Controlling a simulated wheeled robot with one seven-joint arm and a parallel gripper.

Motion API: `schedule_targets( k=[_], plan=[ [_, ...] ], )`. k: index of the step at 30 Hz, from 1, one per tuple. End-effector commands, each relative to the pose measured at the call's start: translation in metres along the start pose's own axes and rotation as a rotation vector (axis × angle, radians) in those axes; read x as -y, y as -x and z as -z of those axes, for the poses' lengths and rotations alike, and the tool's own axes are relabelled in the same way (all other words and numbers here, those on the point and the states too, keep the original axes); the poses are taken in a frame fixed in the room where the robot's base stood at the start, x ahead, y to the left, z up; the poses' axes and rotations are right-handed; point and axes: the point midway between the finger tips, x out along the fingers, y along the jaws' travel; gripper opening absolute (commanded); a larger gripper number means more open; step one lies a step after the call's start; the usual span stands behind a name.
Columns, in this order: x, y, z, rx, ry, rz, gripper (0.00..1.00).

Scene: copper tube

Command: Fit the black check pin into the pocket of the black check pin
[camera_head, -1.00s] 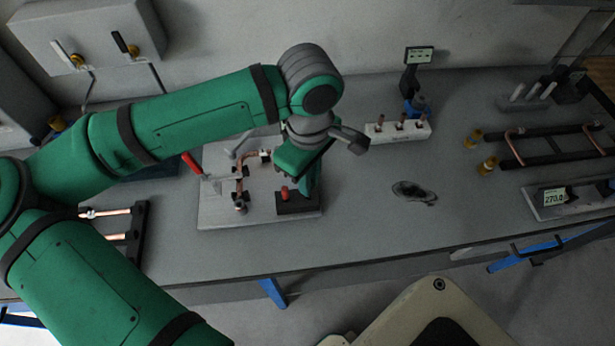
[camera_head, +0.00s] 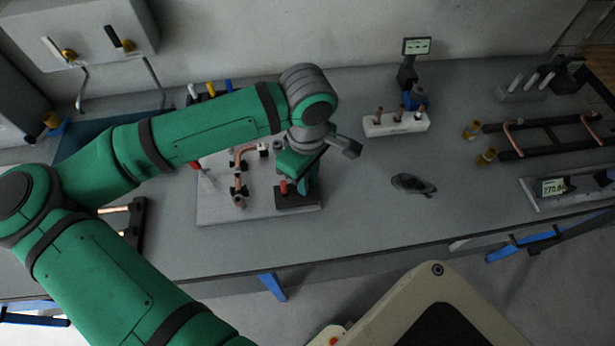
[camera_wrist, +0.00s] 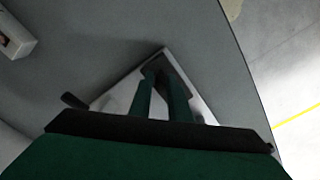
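My gripper (camera_head: 301,178) points down over a dark block (camera_head: 310,200) on the front right of a light grey board (camera_head: 240,211). A red pin (camera_head: 284,187) stands up from the block, just left of the gripper. In the wrist view the two green fingers (camera_wrist: 158,72) reach down close together over the dark block. I cannot make out the black check pin or its pocket; the fingers and the dark block hide or blend with that spot. Whether the fingers hold something cannot be told.
A copper tube assembly (camera_head: 239,180) stands on the board left of the gripper. A white block with copper fittings (camera_head: 396,124) lies behind to the right. A dark flat object (camera_head: 413,184) lies on the bench to the right, with clear bench around it.

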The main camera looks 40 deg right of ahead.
Motion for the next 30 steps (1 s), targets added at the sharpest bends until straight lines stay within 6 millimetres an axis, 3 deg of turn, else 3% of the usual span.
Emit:
schedule_targets(
  k=[14,30],
  plan=[
    [-0.001,0.009,0.000,-0.002,-0.001,-0.003,0.30],
    [0.000,0.104,0.000,-0.003,0.000,-0.001,0.30]
  ],
)
